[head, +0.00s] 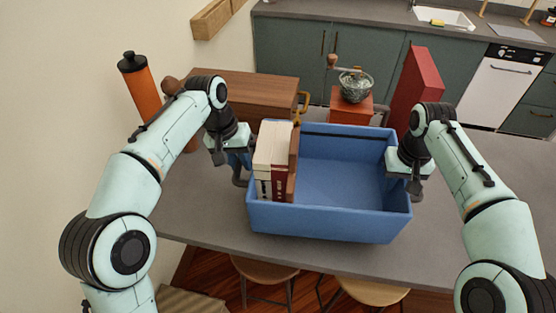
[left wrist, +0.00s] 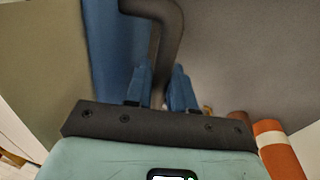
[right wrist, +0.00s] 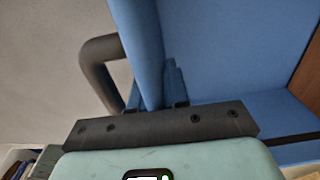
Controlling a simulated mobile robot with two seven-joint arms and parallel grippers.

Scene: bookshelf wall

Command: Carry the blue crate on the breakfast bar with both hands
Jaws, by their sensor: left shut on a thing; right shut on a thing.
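The blue crate (head: 330,222) is upright over the breakfast bar (head: 480,225), close to its front edge; I cannot tell whether it touches the bar. Several cream, dark red and brown books (head: 272,165) stand at its left end. My left gripper (head: 238,165) is at the crate's left end, and in the left wrist view its fingers are shut on the dark handle (left wrist: 165,30). My right gripper (head: 408,172) is at the right end. In the right wrist view it is shut on the crate's wall (right wrist: 140,35), one finger inside, with the dark handle (right wrist: 92,70) beside it.
An orange bottle (head: 140,85) is at the left. Stools (head: 265,270) stand below the front edge. The bar's right side is clear.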

